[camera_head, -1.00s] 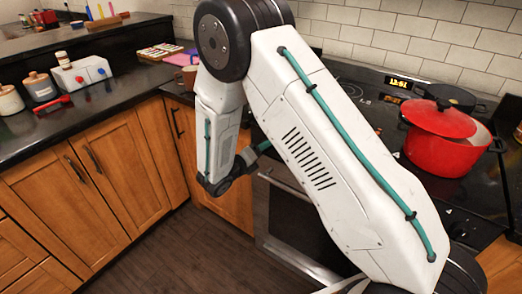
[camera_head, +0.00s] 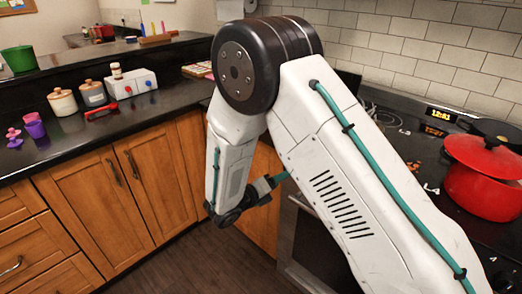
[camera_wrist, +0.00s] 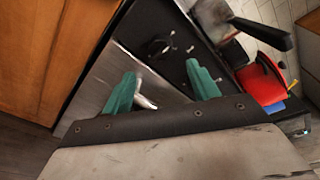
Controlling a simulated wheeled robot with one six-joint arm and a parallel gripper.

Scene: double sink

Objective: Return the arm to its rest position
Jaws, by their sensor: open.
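My white arm (camera_head: 345,170) with a teal cable fills the middle and right of the head view. It is folded, its forearm hanging down in front of the wooden cabinets. My gripper is at the lower end, mostly hidden, with a teal fingertip (camera_head: 280,178) showing near the oven's left edge. In the wrist view my gripper (camera_wrist: 163,88) has its two teal fingers wide apart with nothing between them. Beyond them are the steel oven front and a dark panel with a knob (camera_wrist: 159,47).
A red pot (camera_head: 484,185) with its lid askew stands on the stove at right. Dark floor lies below the cabinets.

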